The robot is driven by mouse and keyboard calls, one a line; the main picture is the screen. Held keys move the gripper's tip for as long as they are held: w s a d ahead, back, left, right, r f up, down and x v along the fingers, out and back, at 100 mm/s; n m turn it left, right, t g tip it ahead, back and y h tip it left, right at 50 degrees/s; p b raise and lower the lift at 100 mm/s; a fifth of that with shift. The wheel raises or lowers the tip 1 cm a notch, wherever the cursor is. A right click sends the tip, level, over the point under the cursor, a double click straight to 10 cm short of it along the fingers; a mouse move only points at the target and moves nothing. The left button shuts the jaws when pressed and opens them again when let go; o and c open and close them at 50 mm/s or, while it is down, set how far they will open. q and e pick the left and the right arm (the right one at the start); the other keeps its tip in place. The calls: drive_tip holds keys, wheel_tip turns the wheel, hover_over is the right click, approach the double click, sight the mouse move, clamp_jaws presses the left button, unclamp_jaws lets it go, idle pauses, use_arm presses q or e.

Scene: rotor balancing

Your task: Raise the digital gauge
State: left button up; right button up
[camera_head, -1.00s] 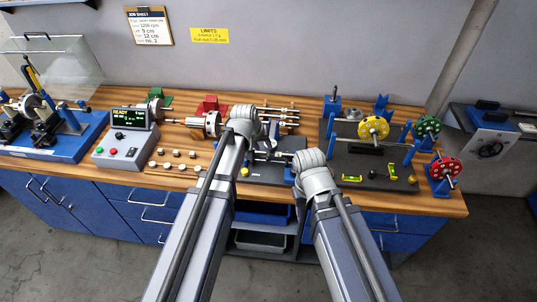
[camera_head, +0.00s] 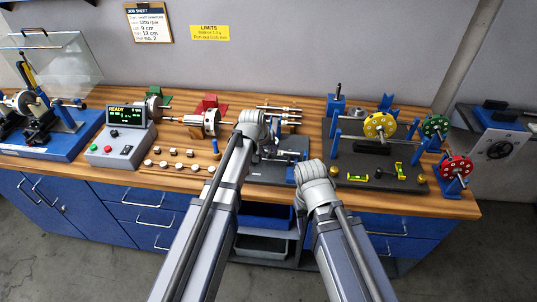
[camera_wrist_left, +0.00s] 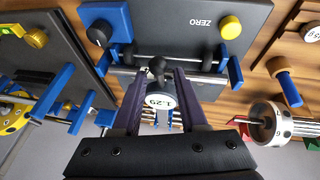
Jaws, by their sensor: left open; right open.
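The digital gauge (camera_wrist_left: 160,101) shows in the left wrist view as a round white face reading 1.29 with a black body above it. My left gripper (camera_wrist_left: 157,72) is open, with one dark finger on each side of the gauge. Whether either finger touches it I cannot tell. A metal rod (camera_wrist_left: 205,66) held by blue posts runs across just beyond the fingertips, over the dark plate marked ZERO (camera_wrist_left: 185,22). In the head view my left wrist partly covers this dark station (camera_head: 262,172). My right arm ends just right of the station, its fingers hidden behind its wrist.
A dark board with a yellow disc rotor (camera_head: 379,125) and a green spirit level (camera_head: 400,170) is at the right. A red disc (camera_head: 456,166) stands near the right edge. A control box (camera_head: 125,138) and small weights (camera_head: 170,166) lie left.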

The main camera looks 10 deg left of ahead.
use_arm(q)
clamp_jaws()
drive_tip(key=shift+r, duration=0.1)
idle(1.3)
